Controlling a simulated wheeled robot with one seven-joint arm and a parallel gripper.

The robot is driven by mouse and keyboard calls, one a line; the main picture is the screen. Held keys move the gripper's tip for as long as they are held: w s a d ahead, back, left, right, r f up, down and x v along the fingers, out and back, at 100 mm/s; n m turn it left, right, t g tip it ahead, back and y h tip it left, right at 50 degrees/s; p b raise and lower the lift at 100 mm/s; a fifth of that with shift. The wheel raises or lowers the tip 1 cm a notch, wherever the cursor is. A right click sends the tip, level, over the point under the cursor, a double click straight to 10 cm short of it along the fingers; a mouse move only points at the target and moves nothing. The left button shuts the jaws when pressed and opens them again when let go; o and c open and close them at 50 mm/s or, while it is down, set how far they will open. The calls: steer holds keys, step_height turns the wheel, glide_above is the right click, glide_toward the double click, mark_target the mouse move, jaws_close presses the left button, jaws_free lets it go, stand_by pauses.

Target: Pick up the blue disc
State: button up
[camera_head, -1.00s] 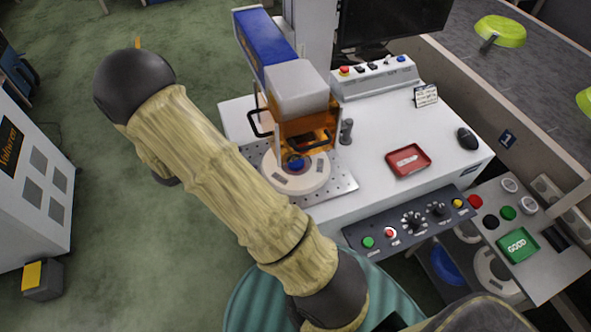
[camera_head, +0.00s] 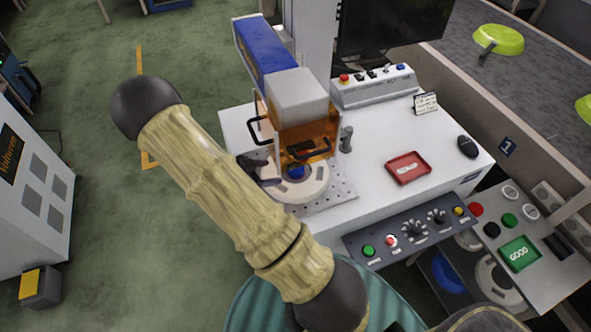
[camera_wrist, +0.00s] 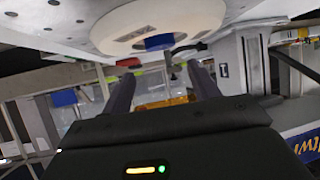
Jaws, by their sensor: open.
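The blue disc (camera_head: 296,172) sits in the middle of the round white fixture (camera_head: 313,187), beneath the orange guard of the blue and white machine. In the wrist view, which looks upside down, the blue disc (camera_wrist: 159,42) shows at the fixture's centre, beyond my fingertips and between their lines. My gripper (camera_wrist: 161,78) is open, with nothing between its two dark fingers. In the head view my gripper (camera_head: 262,170) is a dark shape at the left edge of the fixture, partly hidden behind my arm. It looks apart from the disc.
The orange guard (camera_head: 308,140) with black handles stands close over the fixture. A grey post (camera_head: 346,139) is just right of it. A red tray (camera_head: 408,168) and a button panel (camera_head: 410,225) lie further right. The white tabletop between is mostly clear.

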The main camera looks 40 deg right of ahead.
mark_target(295, 171)
steer(key=shift+x, duration=2.35)
steer(key=p+x, duration=0.1)
steer(key=x, duration=0.4)
steer(key=shift+d, duration=0.1)
steer(key=c, duration=0.8)
